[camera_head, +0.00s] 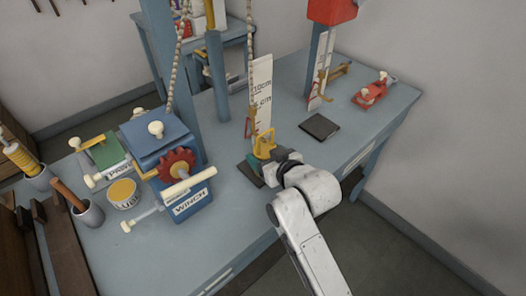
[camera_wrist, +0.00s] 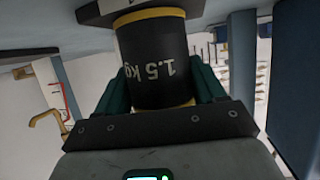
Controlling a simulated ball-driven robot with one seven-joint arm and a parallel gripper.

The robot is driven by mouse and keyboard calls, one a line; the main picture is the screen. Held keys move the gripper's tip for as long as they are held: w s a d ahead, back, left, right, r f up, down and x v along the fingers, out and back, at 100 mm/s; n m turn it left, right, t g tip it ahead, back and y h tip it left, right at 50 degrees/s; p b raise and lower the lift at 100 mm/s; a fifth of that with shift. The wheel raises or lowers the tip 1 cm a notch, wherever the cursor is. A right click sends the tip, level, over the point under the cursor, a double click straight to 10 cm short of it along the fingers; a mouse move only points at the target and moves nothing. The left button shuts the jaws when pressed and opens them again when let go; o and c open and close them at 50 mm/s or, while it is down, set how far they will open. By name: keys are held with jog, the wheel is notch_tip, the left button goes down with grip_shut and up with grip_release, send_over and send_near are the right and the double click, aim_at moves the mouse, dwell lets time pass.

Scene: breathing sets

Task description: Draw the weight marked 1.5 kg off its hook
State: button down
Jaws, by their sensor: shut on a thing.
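The black weight marked 1.5 kg (camera_wrist: 158,65) fills the middle of the wrist view, with a yellow band near its end. My gripper (camera_wrist: 160,92) is shut on it, one dark green finger on each side. In the head view my gripper (camera_head: 268,165) is at the foot of the near upright scale (camera_head: 262,85). A yellow loop (camera_head: 265,142) shows just above the fingers. The weight's body is mostly hidden there, and I cannot tell whether it is on a hook. A beaded chain (camera_head: 249,40) hangs down beside the scale.
A blue winch (camera_head: 193,198) with a red gear (camera_head: 176,165) stands left of my gripper. A second scale (camera_head: 321,65), a dark pad (camera_head: 319,127) and a red clamp-like piece (camera_head: 373,91) are to the right. The bench (camera_head: 345,150) is clear near its right front edge.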

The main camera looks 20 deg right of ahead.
jog(key=shift+s+d+r+p, duration=0.1)
jog(key=shift+s+d+p, duration=0.25)
jog(key=shift+s, duration=0.5)
jog(key=shift+s+d+r+p, duration=0.1)
jog(key=shift+s+d+p, duration=0.2)
jog(key=shift+s, duration=0.6)
jog(key=shift+s+d+r+p, duration=0.1)
jog(key=shift+s+d+p, duration=0.25)
jog(key=shift+s, duration=0.5)
jog(key=shift+s+a+r, duration=0.1)
jog(key=shift+s+d+r+p, duration=0.25)
jog(key=shift+s+r+p, duration=0.45)
jog(key=shift+p, duration=0.25)
jog(key=shift+s+d+r+p, duration=0.2)
jog(key=shift+s+r+p, duration=0.5)
jog(key=shift+p, duration=0.2)
